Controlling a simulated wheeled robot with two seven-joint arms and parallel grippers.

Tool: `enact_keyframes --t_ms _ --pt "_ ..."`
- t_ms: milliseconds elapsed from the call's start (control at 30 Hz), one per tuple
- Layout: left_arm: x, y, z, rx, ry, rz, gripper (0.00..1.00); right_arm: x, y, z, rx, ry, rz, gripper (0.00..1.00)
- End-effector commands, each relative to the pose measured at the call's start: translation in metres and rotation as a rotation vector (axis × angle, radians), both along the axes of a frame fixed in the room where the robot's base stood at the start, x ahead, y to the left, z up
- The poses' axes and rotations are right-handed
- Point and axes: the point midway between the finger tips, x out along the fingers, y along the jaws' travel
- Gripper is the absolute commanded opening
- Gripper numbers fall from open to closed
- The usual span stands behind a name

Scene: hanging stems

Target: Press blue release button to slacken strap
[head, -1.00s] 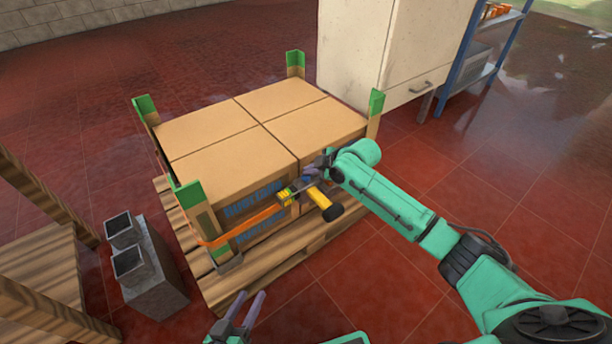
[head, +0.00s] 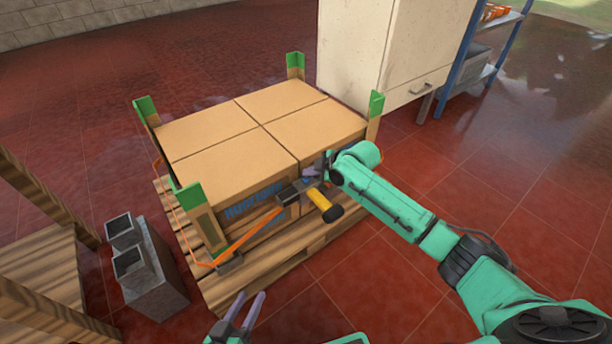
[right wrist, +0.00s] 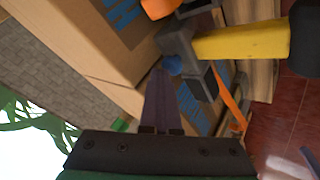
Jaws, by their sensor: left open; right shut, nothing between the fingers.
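The ratchet (head: 291,193) with its yellow handle (head: 320,202) sits at the front of the boxes. In the right wrist view its blue button (right wrist: 173,65) shows beside the yellow handle. My right gripper (head: 311,173) is shut and empty; in the right wrist view its fingertips (right wrist: 160,71) are at the button, touching it or nearly so. My left gripper (head: 245,297) is open and empty at the bottom of the head view, apart from the load.
Cardboard boxes (head: 213,160) with green-topped corner posts (head: 190,194) stand on a wooden pallet (head: 225,290). A grey block with two square tubes (head: 155,280) stands at left. A pale cabinet (head: 420,50) is behind. Red floor (head: 380,290) is clear in front.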

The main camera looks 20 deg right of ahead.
Motion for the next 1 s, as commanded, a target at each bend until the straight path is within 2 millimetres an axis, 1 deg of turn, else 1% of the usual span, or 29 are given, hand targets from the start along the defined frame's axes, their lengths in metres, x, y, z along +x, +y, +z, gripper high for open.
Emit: enact_keyframes --t_ms 33,200,567,1000 --pt "0.0 0.0 0.007 0.0 0.0 0.0 0.5 -0.001 0.0 0.006 -0.001 0.003 -0.001 0.0" --pt "0.0 0.0 0.017 0.0 0.0 0.0 0.5 0.0 0.0 0.014 -0.001 0.002 0.001 0.0" --pt "0.0 0.001 0.018 0.002 -0.001 -0.001 0.5 0.0 0.0 0.016 0.0 0.0 0.0 0.0" --pt "0.0 0.0 0.063 0.0 -0.001 0.0 0.5 0.0 0.0 0.058 0.0 -0.001 -0.001 0.0"
